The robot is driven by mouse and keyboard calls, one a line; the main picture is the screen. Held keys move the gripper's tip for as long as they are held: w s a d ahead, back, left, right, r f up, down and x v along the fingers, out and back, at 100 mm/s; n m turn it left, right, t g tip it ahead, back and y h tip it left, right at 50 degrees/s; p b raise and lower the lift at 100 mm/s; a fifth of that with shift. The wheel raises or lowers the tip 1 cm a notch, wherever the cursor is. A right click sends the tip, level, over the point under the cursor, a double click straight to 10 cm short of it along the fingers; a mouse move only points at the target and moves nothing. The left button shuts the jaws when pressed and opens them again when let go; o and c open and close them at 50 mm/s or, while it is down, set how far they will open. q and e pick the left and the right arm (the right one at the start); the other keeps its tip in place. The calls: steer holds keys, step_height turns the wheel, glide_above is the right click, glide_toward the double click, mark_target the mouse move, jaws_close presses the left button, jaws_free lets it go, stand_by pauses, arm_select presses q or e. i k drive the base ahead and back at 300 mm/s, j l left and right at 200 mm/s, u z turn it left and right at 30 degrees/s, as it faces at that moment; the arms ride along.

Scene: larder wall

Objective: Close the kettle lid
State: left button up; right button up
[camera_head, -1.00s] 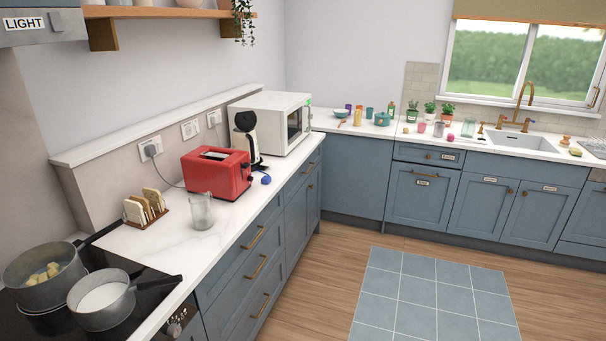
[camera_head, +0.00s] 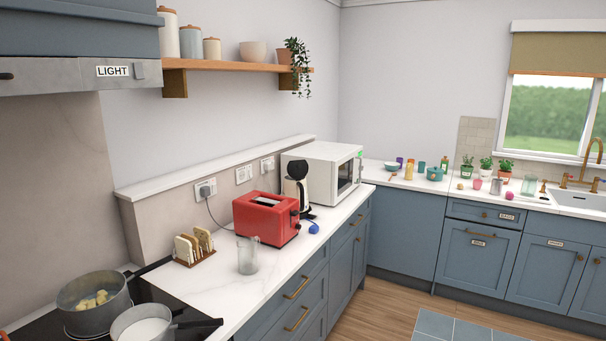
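The kettle (camera_head: 292,188) stands on the left counter between the red toaster and the microwave. It has a cream-white body with black parts. Its black lid (camera_head: 298,168) shows as a rounded piece standing up above the body, so it looks open. The toaster hides part of the kettle's lower left side. Neither of my grippers is in view.
The red toaster (camera_head: 266,218) stands in front of the kettle and the white microwave (camera_head: 328,172) behind it. A glass jug (camera_head: 247,255), a toast rack (camera_head: 194,247) and a small blue object (camera_head: 314,229) share the counter. Pots (camera_head: 93,304) stand on the hob.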

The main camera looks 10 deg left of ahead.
mark_target(297, 169)
steer(key=i+l, duration=0.15)
steer(key=i+l+u, duration=0.7)
steer(key=i+l, duration=0.05)
